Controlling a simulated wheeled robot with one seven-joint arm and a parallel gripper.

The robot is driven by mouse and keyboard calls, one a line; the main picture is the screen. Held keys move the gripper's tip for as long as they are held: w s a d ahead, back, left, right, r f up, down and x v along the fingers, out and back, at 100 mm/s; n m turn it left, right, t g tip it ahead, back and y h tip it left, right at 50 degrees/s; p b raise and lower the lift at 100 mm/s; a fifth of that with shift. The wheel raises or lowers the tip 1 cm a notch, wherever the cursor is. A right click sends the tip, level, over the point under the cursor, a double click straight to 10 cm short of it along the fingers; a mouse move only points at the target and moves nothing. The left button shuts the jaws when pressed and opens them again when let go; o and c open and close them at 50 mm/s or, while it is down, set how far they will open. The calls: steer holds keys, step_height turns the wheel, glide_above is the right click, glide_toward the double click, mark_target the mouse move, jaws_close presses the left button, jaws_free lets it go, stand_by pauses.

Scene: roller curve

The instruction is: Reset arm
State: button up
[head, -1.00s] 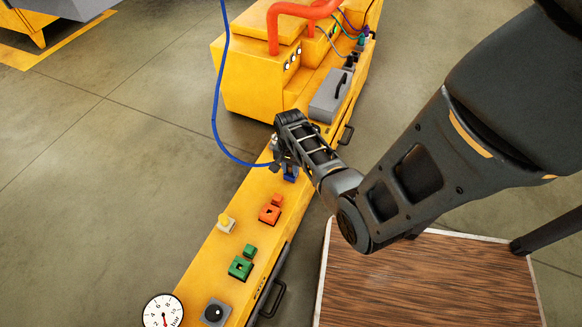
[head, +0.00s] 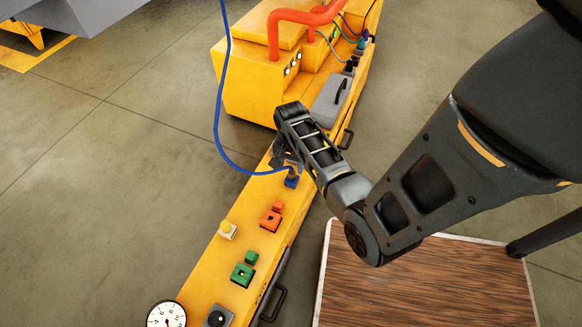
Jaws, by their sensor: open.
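My gripper (head: 288,160) is at the end of my dark arm, over the yellow console (head: 229,206). It is open, and its fingers are small and partly hidden by my wrist. A blue block-like fitting (head: 291,178) sits on the console just below my gripper. A blue hose (head: 219,112) hangs from above, curves and ends at or close to this fitting. I cannot tell whether my fingers touch the fitting or the hose.
Orange (head: 271,219) and green (head: 243,274) fittings, a yellow button (head: 227,230), a dial gauge (head: 166,315) and a black knob (head: 218,317) sit on the console. A grey box (head: 328,99) and red pipe (head: 273,38) stand behind. A wood-topped surface (head: 425,285) lies front right.

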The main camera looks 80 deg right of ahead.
steer(key=shift+s+a+r, duration=0.1)
steer(key=shift+a+r, duration=0.05)
steer(key=shift+r, duration=1)
steer(key=shift+p, duration=0.3)
